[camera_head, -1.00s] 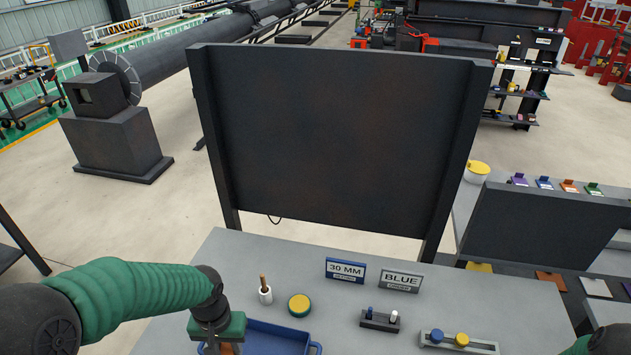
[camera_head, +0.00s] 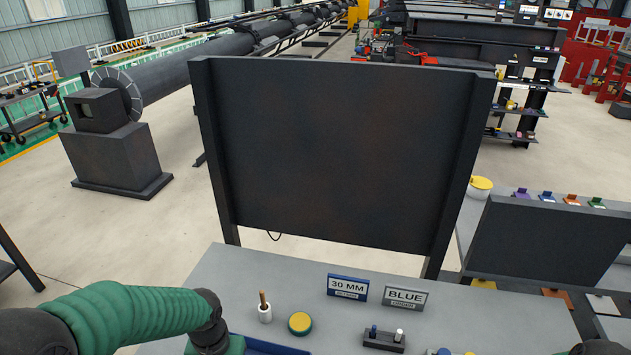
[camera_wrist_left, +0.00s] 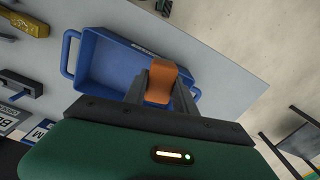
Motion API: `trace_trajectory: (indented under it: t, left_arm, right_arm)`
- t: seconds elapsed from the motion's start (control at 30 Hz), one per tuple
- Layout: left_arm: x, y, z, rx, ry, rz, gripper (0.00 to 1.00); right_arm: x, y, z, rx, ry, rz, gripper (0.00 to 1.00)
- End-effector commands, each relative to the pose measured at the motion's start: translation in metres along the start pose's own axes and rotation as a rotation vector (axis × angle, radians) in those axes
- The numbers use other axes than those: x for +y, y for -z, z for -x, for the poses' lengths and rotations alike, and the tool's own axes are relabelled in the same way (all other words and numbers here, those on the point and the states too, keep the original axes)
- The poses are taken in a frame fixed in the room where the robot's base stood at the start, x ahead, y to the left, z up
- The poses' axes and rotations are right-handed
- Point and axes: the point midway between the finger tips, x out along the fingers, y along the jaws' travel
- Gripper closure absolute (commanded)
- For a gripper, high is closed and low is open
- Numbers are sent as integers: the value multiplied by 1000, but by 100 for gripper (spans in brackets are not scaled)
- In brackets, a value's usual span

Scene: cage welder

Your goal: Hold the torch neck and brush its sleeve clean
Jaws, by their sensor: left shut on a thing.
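My left gripper shows in the left wrist view (camera_wrist_left: 160,88), shut on an orange-brown curved piece (camera_wrist_left: 161,80) over the blue tray (camera_wrist_left: 94,62). I cannot tell whether this piece is the torch neck; its lower end is hidden by the fingers and gripper body. In the head view only the green top of the left gripper shows at the bottom edge, beside the blue tray (camera_head: 262,346); its fingers are out of frame. A brown-handled tool, perhaps the brush (camera_head: 263,298), stands upright in a small white cup (camera_head: 265,314). My right gripper is out of view.
A round yellow-topped green tin (camera_head: 300,323) stands right of the cup. Signs reading 30 MM (camera_head: 347,287) and BLUE (camera_head: 404,297) stand behind a dark block with pegs (camera_head: 385,340). A large dark panel (camera_head: 340,150) rises beyond the grey table (camera_head: 225,275).

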Motion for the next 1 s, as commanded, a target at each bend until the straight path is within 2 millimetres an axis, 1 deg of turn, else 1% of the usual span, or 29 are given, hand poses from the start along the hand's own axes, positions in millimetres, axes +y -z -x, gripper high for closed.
trace_trajectory:
  t: [0.07,0.1,0.63,0.73,0.77,0.97,1.0]
  left_arm:
    - [0,0,0,0,0,0,100]
    - [0,0,0,0,0,0,100]
    - [0,0,0,0,0,0,100]
    - [0,0,0,0,0,0,100]
    - [0,0,0,0,0,0,100]
    - [0,0,0,0,0,0,100]
    - [0,0,0,0,0,0,100]
  right_arm:
    - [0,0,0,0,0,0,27]
    - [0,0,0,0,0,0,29]
    - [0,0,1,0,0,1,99]
    - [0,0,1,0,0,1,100]
    - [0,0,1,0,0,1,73]
    - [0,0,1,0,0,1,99]
    - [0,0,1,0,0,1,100]
